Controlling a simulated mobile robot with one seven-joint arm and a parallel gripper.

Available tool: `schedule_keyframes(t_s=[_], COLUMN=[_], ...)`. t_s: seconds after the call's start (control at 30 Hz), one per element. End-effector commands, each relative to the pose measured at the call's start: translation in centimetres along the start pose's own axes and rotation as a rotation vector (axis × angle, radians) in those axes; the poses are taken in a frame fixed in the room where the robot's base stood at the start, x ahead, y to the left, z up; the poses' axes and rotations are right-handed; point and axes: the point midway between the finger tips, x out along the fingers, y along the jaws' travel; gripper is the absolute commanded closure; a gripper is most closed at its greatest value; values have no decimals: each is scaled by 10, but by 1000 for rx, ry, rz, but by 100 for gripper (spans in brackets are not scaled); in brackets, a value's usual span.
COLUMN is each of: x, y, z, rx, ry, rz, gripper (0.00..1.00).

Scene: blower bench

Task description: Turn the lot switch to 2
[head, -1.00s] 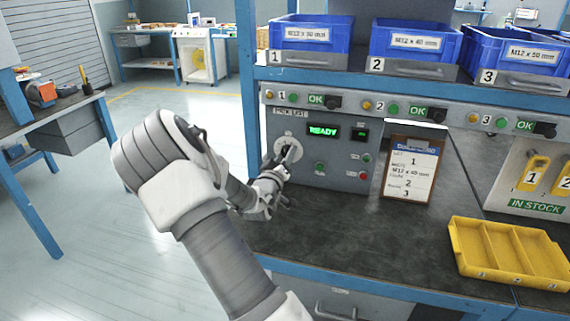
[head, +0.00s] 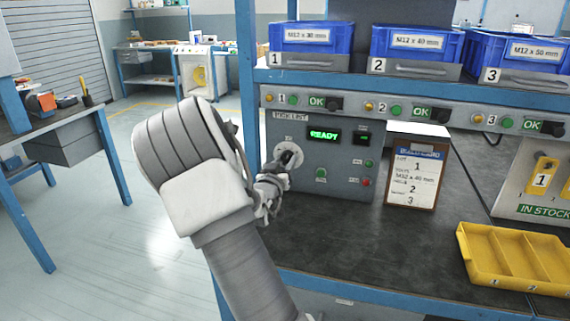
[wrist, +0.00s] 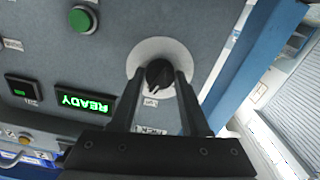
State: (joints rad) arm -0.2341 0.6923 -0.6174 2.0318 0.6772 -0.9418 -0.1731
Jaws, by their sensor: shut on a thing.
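The lot switch is a black knob (wrist: 159,76) on a round pale plate (wrist: 150,52) on the grey control panel (head: 335,188). In the wrist view, my gripper (wrist: 161,82) has its two dark fingers on either side of the knob, shut on it. In the head view, my gripper (head: 279,172) is at the panel's left side and partly covers the switch. The position marks around the knob are too small or hidden to read. The green display (head: 324,134) shows READY.
A clipboard card (head: 415,178) stands right of the panel. A yellow divided tray (head: 480,268) lies on the bench at right. Blue bins (head: 312,38) stand on the shelf above. A blue post (head: 246,85) rises close left of the panel. The bench front is clear.

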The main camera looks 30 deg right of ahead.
Motion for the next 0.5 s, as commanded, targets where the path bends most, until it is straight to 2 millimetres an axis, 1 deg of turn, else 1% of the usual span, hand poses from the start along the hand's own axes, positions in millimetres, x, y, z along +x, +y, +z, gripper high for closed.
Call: schedule_keyframes(t_s=[0.27,0.3,0.43,0.47,0.5], x=[0,0,0,0,0], y=[0,0,0,0,0], z=[-1,-1,-1,-1,-1], rx=[1,1,0,0,0], ry=[1,1,1,1,1], rz=[-1,-1,-1,0,0], gripper=[100,51,28,25,25])
